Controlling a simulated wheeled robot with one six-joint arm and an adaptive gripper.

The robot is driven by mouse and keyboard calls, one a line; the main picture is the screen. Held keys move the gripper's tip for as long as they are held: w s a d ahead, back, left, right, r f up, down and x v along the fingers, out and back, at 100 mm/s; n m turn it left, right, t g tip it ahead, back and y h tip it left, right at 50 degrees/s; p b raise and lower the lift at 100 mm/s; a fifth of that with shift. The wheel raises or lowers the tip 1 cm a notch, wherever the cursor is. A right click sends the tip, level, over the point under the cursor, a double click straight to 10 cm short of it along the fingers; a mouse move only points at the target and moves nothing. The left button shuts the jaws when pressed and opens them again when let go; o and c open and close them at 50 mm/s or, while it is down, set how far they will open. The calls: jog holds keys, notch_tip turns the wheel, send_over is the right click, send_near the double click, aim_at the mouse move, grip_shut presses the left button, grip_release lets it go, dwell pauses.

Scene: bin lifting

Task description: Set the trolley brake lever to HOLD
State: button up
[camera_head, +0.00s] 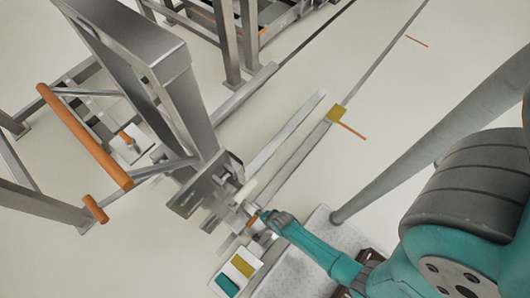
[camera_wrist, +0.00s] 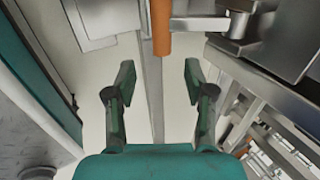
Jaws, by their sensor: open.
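My gripper (camera_wrist: 158,80) is open, with its two dark fingers spread and nothing between them in the wrist view. An orange grip (camera_wrist: 162,28), which looks like the brake lever's handle, shows at the top centre, beyond the fingertips and roughly in line with the gap. No contact shows. In the head view my teal gripper (camera_head: 266,215) is at the trolley's metal end, beside a small orange part (camera_head: 250,222); the lever there is partly hidden. A plate with yellow and teal patches (camera_head: 237,272) lies just below it. No lettering can be read.
The metal trolley frame (camera_head: 155,60) with a long orange handlebar (camera_head: 85,137) stands at left. Metal floor rails (camera_head: 285,135) run toward upper right, with a yellow block (camera_head: 337,114). In the wrist view, metal structure (camera_wrist: 265,30) is close at upper right. Open floor (camera_head: 440,80) lies right.

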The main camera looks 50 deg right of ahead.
jog(key=shift+v, duration=1.5)
jog(key=s+r+n+t, duration=0.3)
jog(key=r+n, duration=0.3)
jog(key=r, duration=1.1)
jog(key=s+a+r+n+t, duration=0.1)
jog(key=s+r+n+t, duration=0.2)
jog(key=r, duration=1.4)
jog(key=s+a+r+n+t, duration=0.1)
jog(key=s+r+n+t, duration=0.2)
jog(key=r, duration=1.4)
jog(key=s+n, duration=0.4)
jog(key=n, duration=0.2)
jog(key=shift+r+t, duration=0.15)
jog(key=shift+t, duration=0.15)
jog(key=shift+s, duration=0.15)
